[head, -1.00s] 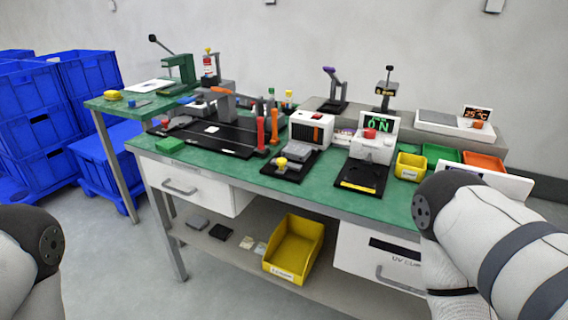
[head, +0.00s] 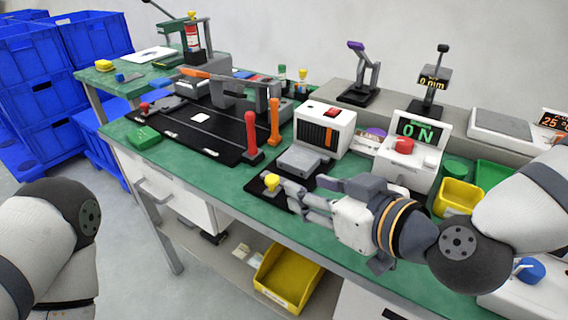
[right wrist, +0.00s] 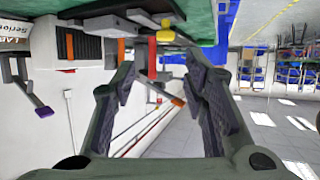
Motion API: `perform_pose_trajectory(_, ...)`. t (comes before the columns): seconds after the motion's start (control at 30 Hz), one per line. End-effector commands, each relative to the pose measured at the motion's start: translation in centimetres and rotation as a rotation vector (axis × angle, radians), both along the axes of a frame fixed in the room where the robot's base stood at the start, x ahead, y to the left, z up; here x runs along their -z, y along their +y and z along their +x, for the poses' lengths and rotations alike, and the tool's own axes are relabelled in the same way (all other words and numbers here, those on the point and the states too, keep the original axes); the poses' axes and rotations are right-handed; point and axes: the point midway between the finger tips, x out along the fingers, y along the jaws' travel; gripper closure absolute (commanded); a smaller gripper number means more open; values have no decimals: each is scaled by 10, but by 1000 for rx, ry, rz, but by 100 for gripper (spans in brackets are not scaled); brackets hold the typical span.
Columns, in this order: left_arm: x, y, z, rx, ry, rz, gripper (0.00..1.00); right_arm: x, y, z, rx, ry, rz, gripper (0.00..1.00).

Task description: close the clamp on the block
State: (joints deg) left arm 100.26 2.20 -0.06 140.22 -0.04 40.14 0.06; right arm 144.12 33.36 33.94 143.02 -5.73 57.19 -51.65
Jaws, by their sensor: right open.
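A grey block-like part (head: 301,160) lies on a small black base at the bench front, with a yellow knob (head: 271,181) at its left front. I cannot tell for sure which part is the clamp. My right gripper (head: 290,194) is open and empty, close to the yellow knob at the bench's front edge; contact is not clear. In the right wrist view, the yellow knob (right wrist: 166,31) shows just beyond the open fingers (right wrist: 160,66), and the grey part (right wrist: 98,24) is left of it. My left gripper is out of view; only its arm shows.
Upright red (head: 251,137) and orange (head: 274,122) handles stand left of the grey part. A white heater-like box (head: 324,126) is behind it. A gauge reading 0 N (head: 418,131) and a yellow bin (head: 459,195) are at right. Bare green bench (head: 215,186) lies left.

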Motion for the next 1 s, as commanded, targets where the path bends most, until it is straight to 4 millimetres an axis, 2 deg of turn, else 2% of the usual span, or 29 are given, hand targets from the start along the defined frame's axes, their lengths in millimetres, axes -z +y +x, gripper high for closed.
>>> perform_pose_trajectory(0.03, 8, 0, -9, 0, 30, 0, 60, 12, 4, 6, -1, 11, 0, 60)
perform_pose_trajectory(0.1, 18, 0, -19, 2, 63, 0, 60, 22, 11, 18, -1, 17, 0, 60)
perform_pose_trajectory(0.4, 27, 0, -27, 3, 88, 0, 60, 45, 46, 74, 2, 12, 1, 60)
perform_pose_trajectory(0.57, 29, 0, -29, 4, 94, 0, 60, 50, 54, 87, 1, 10, 0, 60)
perform_pose_trajectory(0.83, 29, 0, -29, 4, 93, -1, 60, 49, 56, 90, 0, 9, 0, 60)
perform_pose_trajectory(0.87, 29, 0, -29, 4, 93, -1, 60, 49, 56, 90, 0, 9, 0, 64)
perform_pose_trajectory(1.0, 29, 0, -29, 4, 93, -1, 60, 49, 56, 90, 0, 9, 0, 96)
